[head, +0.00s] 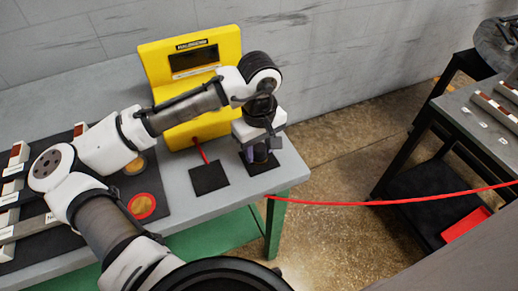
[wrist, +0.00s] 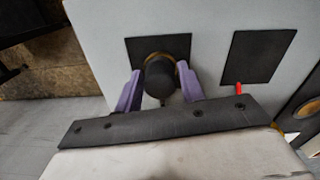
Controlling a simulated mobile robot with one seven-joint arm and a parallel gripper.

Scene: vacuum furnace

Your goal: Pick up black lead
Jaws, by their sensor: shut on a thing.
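The black lead (wrist: 160,76) shows in the wrist view as a dark round-ended piece with a tan ring partly visible behind it. It stands over a black square pad (wrist: 186,44) on the grey table. The two purple fingers of my gripper (wrist: 161,72) are shut on it, one on each side. In the head view my gripper (head: 260,152) points down over the same pad (head: 269,166) near the table's right edge. The lead is mostly hidden there by the gripper. I cannot tell whether the lead touches the pad.
A yellow instrument (head: 165,62) stands behind my arm. A short red lead (head: 201,152) runs from it toward a second black pad (head: 209,178). A long red line (head: 400,201) crosses to the right. A second table (head: 465,118) stands beyond open floor.

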